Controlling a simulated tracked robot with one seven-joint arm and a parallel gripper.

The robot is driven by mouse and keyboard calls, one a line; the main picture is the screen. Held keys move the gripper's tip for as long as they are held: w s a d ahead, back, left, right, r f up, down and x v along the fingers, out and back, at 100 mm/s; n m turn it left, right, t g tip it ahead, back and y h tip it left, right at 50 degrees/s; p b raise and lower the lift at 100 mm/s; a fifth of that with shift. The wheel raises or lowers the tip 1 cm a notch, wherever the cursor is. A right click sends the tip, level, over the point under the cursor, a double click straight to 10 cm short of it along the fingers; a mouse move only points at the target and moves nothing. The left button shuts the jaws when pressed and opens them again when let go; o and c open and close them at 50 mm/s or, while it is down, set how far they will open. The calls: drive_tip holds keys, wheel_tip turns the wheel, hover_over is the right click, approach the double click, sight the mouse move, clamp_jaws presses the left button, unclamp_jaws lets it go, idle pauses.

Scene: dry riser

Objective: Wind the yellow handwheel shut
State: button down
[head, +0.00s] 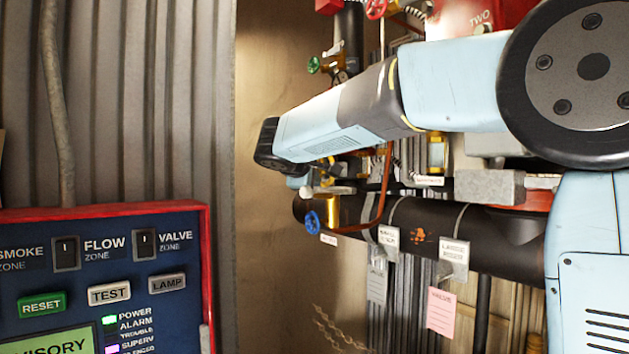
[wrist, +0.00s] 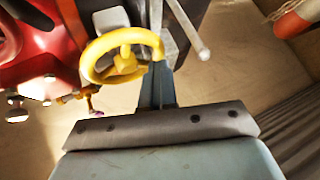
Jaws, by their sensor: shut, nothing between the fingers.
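The yellow handwheel (wrist: 99,47) is at the upper left of the wrist view, with its rim, spokes and hub showing. My gripper (wrist: 162,68) is shut and empty. Its fingers point up the picture, and their tips are at the lower right side of the wheel's rim. I cannot tell whether they touch the rim. In the head view my forearm and wrist cover most of this area. Only small yellow parts show below the wrist, and I cannot clearly make out the wheel or the fingertips there.
A blue handwheel (head: 312,222) sits at the left end of a thick black pipe (head: 490,238). A green handwheel (head: 313,65) and a red one (head: 376,8) are higher up. A red-framed alarm panel (head: 100,290) stands at the left. A grey bar (wrist: 188,32) lies right of the yellow wheel.

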drive_tip(key=shift+d+r, duration=0.1)
drive_tip(key=shift+r, duration=0.1)
drive_tip(key=shift+s+a+f, duration=0.1)
drive_tip(key=shift+s+a, duration=0.45)
drive_tip(key=shift+a, duration=0.3)
drive_tip(key=shift+s+a, duration=0.55)
drive_tip(key=shift+a, duration=0.25)
drive_tip(key=n, duration=0.6)
drive_tip(key=s+n, duration=0.1)
drive_tip(key=n, duration=0.5)
drive_tip(key=s+a+n, duration=0.1)
drive_tip(key=n, duration=0.5)
drive_tip(key=shift+s+a, duration=0.1)
drive_tip(key=shift+s, duration=0.15)
